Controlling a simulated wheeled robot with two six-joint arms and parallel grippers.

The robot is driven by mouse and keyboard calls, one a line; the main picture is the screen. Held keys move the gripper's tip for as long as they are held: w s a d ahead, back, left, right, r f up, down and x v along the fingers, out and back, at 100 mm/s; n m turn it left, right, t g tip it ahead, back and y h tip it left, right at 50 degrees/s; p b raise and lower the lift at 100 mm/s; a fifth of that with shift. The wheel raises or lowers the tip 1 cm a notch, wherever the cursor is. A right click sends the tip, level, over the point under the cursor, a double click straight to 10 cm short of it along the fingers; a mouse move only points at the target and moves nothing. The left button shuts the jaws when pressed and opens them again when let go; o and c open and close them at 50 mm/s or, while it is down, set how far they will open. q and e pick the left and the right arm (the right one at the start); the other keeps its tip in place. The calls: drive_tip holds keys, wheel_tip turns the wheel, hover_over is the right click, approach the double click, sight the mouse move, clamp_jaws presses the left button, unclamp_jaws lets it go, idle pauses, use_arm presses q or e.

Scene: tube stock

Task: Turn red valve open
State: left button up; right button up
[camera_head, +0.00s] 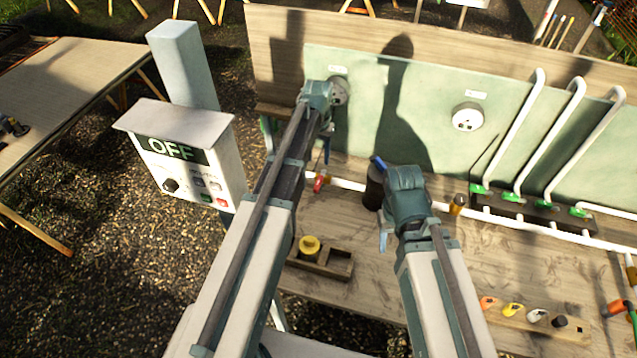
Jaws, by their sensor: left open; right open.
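A small red valve handle (320,182) shows on the white pipe that runs along the back of the bench. My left gripper (324,152) is just above and behind it in the picture, pointing down, apart from the handle as far as I can see. Its fingers are open, partly hidden by my own arm. My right gripper (381,204) is open and empty, to the right of the red valve. Its fingers spread in front of a dark cylinder (373,190). How far the handle is turned is too small to tell.
A control box reading OFF (213,150) stands at left. Green valves (480,189) sit under bent white pipes at right. A wooden tray (340,263) with a yellow cap (309,247) and a strip of coloured handles (513,310) lie on the bench (440,280).

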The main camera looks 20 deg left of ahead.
sight(318, 182)
use_arm(q)
wheel_tip(318, 182, down, 12)
drive_tip(key=b, duration=1)
drive_tip(key=shift+r, duration=0.25)
drive_tip(key=shift+r, duration=0.1)
clamp_jaws()
idle(0.6)
